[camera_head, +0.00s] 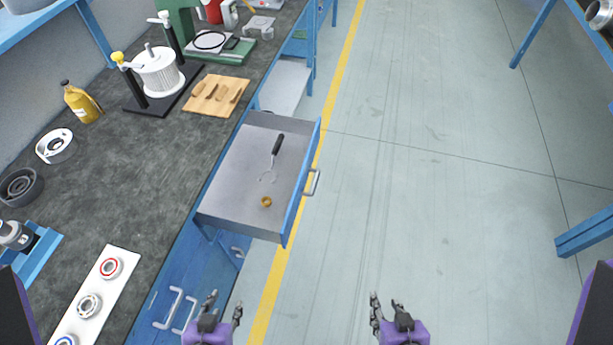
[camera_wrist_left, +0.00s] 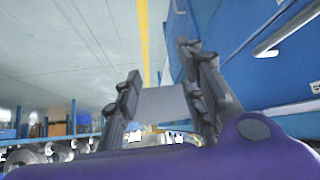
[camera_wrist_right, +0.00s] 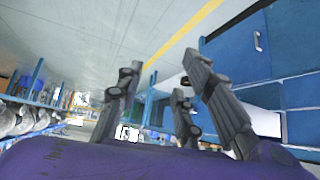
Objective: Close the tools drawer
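The tools drawer (camera_head: 235,190) is pulled out of the blue bench, with a grey inside and a blue front panel (camera_head: 302,184). Its metal handle (camera_head: 313,182) is on the outer side of that panel. A black-handled tool (camera_head: 276,152) and a small brass ring (camera_head: 266,202) lie in the drawer. My left gripper (camera_head: 224,298) is open and empty, below the drawer in the picture and close to the bench front. My right gripper (camera_head: 386,298) is open and empty over the floor, farther right. Neither gripper touches the drawer.
The dark worktop (camera_head: 130,170) carries a white strip with bearings (camera_head: 97,300), a yellow bottle (camera_head: 82,102), a wooden tool block (camera_head: 217,96) and a white cylinder on a stand (camera_head: 160,72). More handles (camera_head: 176,305) are on the bench front. The floor (camera_head: 430,170) to the right is free.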

